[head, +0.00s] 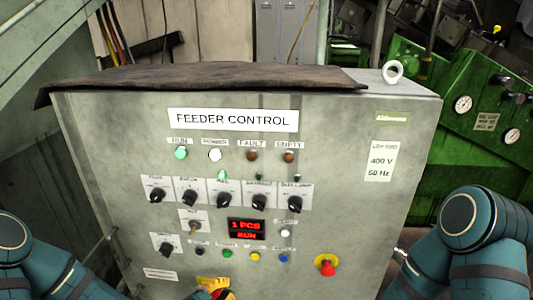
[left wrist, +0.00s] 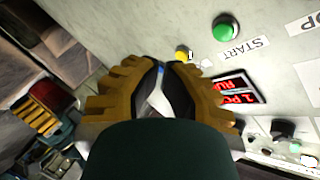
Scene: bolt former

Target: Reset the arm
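The feeder control cabinet (head: 330,215) fills the middle of the head view. Its red display (head: 246,229) reads "1 PCS RUN".
A red emergency stop knob (head: 326,265) sticks out at the panel's lower right. Several black rotary knobs (head: 224,201) and small buttons (head: 255,256) cover the front. A brown cover (head: 210,76) lies on top. A green machine (head: 480,150) stands behind right.

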